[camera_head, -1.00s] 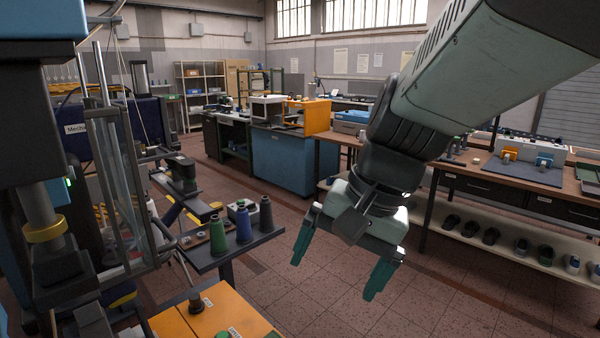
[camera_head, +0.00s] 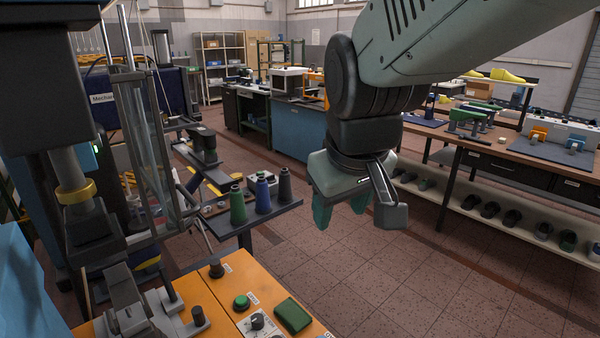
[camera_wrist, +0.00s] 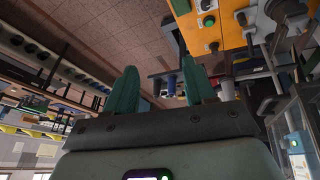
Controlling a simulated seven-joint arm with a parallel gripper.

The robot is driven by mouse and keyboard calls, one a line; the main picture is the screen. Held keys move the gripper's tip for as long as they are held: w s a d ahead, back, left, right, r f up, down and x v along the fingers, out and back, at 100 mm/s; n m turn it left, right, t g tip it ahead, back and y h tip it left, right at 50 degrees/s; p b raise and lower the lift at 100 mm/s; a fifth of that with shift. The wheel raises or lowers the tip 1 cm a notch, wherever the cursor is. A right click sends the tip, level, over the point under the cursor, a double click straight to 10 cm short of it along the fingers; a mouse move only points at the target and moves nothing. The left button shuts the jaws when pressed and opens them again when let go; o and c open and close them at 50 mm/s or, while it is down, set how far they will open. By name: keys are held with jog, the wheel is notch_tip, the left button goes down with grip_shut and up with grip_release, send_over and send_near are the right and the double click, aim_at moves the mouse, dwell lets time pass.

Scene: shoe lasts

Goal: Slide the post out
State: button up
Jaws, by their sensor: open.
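My gripper (camera_head: 340,210) hangs in the air over the open floor, right of the orange machine table, with its green fingers pointing down. In the wrist view the two green fingers (camera_wrist: 160,88) stand apart with nothing between them. A short dark upright post (camera_head: 170,286) stands on the orange table among metal fixtures at the lower left; I cannot tell whether it is the task's post. Two small black knob-like pieces stand near it, one at the table's far edge (camera_head: 216,268) and one closer (camera_head: 198,317). My gripper is well clear of all of them.
The orange table (camera_head: 240,280) carries a green button (camera_head: 241,302), a black dial (camera_head: 257,322) and a green pad (camera_head: 293,316). Thread cones (camera_head: 262,194) stand on a dark shelf between table and gripper. A large machine (camera_head: 60,150) fills the left. The floor below my gripper is clear.

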jog(key=w+a+f+n, duration=0.3)
jog(key=w+a+f, duration=0.2)
jog(key=a, duration=0.2)
jog(key=n+g+y, duration=0.4)
jog(key=n, duration=0.2)
send_near(198, 309)
jog(key=x, duration=1)
jog(key=shift+a+f, duration=0.15)
jog(key=shift+f, duration=0.15)
grip_shut()
